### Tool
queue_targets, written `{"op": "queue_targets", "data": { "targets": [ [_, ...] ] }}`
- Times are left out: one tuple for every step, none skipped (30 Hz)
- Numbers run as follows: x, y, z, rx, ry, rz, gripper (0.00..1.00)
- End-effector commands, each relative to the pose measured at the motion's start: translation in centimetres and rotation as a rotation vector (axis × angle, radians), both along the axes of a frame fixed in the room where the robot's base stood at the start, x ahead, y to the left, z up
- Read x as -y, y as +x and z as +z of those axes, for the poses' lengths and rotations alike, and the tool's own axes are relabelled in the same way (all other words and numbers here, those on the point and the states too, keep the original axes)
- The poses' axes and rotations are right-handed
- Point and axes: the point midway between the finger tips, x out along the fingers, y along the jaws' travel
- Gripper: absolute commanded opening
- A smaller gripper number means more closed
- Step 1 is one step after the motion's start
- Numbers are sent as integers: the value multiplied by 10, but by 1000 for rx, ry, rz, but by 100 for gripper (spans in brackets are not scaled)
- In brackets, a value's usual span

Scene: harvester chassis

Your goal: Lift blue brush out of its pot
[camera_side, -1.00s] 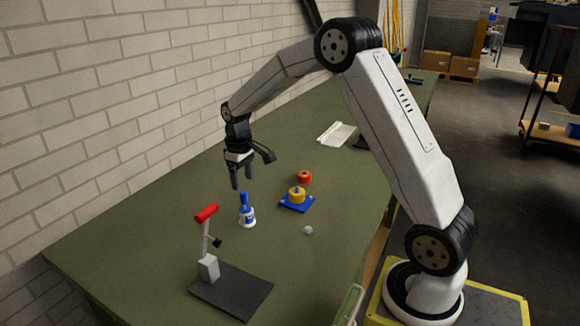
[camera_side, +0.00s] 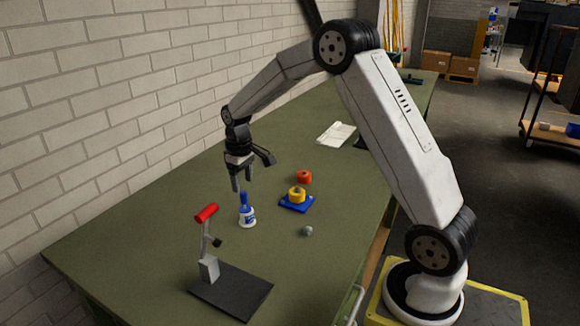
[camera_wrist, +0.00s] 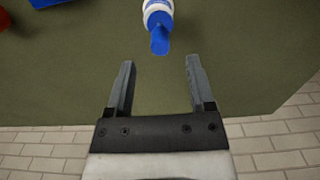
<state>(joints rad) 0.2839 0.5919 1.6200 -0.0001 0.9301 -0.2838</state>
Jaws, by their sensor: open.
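The blue brush (camera_side: 244,199) stands upright in its white pot (camera_side: 247,217) on the green table. Its blue handle also shows at the top middle of the wrist view (camera_wrist: 159,38), with the white pot (camera_wrist: 157,8) partly cut off by the frame edge. My gripper (camera_side: 242,186) is open and empty. In the side view its fingertips are just above and beside the top of the brush handle. In the wrist view the handle lies beyond the fingertips (camera_wrist: 159,62), roughly in line with the gap between them.
A red-handled clamp on a dark plate (camera_side: 232,291) stands in front. A brick wall (camera_side: 90,110) rises behind the table.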

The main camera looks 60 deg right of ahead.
Motion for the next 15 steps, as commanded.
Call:
{"op": "queue_targets", "data": {
  "targets": [
    [0,0,-1,-1,0,0,69],
    [0,0,-2,-1,0,0,69],
    [0,0,-2,-1,0,0,69],
    [0,0,-3,-1,0,0,69],
    [0,0,-4,-1,0,0,69],
    [0,0,-4,-1,0,0,69],
    [0,0,-5,-1,0,0,69],
    [0,0,-5,-1,0,0,69],
    [0,0,-6,-1,0,0,69],
    [0,0,-6,0,0,0,69],
    [0,0,-7,0,0,0,69],
    [0,0,-8,0,0,0,69],
    [0,0,-8,0,0,0,69],
    [0,0,-9,0,0,0,69],
    [0,0,-9,0,0,0,69]
  ]
}}
